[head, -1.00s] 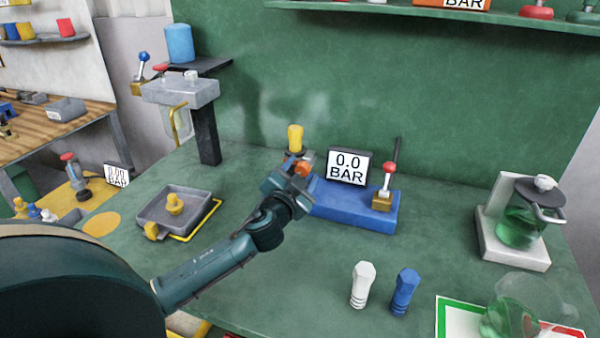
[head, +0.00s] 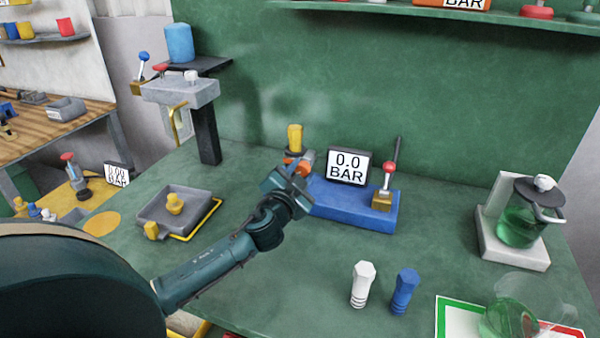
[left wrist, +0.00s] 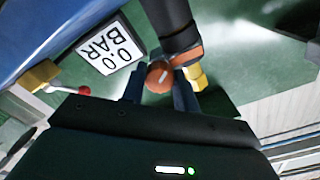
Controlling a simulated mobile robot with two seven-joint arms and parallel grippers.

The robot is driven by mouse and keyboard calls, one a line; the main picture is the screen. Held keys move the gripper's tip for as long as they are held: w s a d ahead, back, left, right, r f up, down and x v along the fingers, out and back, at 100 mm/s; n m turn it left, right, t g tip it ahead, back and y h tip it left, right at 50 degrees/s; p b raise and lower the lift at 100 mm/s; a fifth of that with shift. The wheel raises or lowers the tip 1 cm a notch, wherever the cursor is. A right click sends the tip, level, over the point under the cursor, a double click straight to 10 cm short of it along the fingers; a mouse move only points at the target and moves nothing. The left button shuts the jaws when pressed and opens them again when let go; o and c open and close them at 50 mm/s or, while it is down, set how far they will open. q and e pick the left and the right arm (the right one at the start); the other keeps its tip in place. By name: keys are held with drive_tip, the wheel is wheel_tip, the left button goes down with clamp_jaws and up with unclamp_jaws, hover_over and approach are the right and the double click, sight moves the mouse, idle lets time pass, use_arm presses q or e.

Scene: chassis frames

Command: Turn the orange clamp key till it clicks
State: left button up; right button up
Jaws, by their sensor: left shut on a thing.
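The orange clamp key (head: 306,160) is on the clamp at the left end of the blue base (head: 350,207), below a yellow plug (head: 295,137). My left gripper (head: 297,173) reaches it from the front left. In the left wrist view the round orange key end (left wrist: 159,77) with a pale mark sits between the two fingers of the left gripper (left wrist: 160,88), which are shut on it. The gripper hides part of the clamp in the head view. My right gripper is not in view.
A display (head: 348,166) reading 0.0 BAR and a red-knobbed lever (head: 388,175) stand on the blue base. A grey tray (head: 160,222) is to the left. White (head: 362,285) and blue (head: 404,293) plugs stand in front. A green-filled jug (head: 518,225) stands right.

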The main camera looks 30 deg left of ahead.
use_arm(q)
drive_tip(key=m+p, duration=0.1)
drive_tip(key=m, duration=0.2)
drive_tip(key=shift+r+m, duration=0.1)
drive_tip(key=shift+m, duration=0.2)
drive_tip(key=m+p, duration=0.1)
drive_tip(key=m, duration=0.1)
drive_tip(key=shift+m, duration=0.3)
drive_tip(key=shift+m+p, duration=0.4)
drive_tip(key=shift+m, duration=0.5)
drive_tip(key=shift+m+p, duration=0.3)
drive_tip(key=shift+m, duration=1.2)
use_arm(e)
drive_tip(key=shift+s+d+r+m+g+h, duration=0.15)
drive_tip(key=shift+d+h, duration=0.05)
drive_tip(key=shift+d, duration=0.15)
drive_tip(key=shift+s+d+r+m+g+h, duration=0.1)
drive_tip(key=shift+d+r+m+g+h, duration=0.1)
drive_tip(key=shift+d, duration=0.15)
use_arm(q)
drive_tip(key=o, duration=0.8)
drive_tip(key=shift+c, duration=0.2)
drive_tip(key=shift+o, duration=1.1)
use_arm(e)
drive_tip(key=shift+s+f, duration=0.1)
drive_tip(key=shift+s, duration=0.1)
